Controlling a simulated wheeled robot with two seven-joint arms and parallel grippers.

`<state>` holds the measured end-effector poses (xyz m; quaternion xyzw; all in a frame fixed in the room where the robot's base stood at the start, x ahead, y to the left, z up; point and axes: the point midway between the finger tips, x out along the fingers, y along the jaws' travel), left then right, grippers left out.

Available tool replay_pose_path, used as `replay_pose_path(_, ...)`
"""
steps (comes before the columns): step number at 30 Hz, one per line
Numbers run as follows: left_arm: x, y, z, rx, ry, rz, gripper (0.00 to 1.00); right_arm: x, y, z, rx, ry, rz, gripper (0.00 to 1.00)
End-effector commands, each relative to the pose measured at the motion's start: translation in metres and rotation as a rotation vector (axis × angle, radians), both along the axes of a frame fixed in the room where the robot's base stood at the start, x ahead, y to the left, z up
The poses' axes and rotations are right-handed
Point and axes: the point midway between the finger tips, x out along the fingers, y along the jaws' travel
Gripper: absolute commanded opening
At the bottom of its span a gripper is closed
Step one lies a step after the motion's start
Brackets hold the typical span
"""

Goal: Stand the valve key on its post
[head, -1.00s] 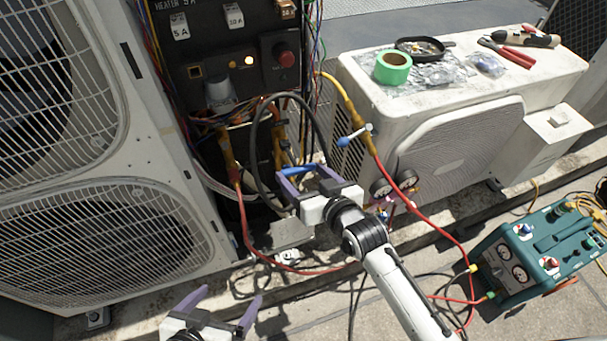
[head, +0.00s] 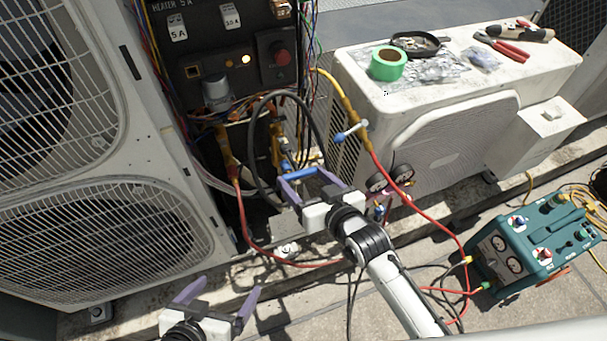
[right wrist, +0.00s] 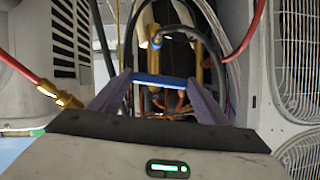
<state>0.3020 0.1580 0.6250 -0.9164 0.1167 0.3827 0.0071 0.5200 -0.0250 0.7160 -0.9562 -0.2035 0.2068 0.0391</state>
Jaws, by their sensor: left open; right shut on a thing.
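The valve key shows as a blue bar (head: 302,173) between the fingers of my right gripper (head: 303,177). The bar lies crosswise between the fingertips in the right wrist view (right wrist: 160,80). My right gripper is shut on it, in front of the yellow pipes below the control panel. The rest of the key is hidden or too small to make out. A small blue fitting (right wrist: 157,40) sits on a yellow pipe just beyond the bar. I cannot pick out the post for certain. My left gripper (head: 218,293) is open and empty, low at the bottom left.
A black cable loop (head: 254,150) and a red hose (head: 243,220) hang close to my right gripper. The white condenser (head: 450,75) with green tape (head: 387,63) stands right. A large condenser (head: 150,130) stands left. A teal machine (head: 540,240) is at lower right.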

Motion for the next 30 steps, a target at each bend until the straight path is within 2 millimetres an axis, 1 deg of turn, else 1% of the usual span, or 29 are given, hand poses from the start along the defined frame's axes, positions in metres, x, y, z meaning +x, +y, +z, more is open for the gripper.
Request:
replay_pose_path(16,-0.001,0.000,0.001,0.002,0.006,0.000,0.92,-0.003,-0.001,0.002,0.001,-0.003,0.000,0.34)
replay_pose_path(30,-0.001,0.000,0.021,0.002,0.004,0.000,0.92,-0.030,-0.010,0.003,0.001,-0.002,0.000,0.34)
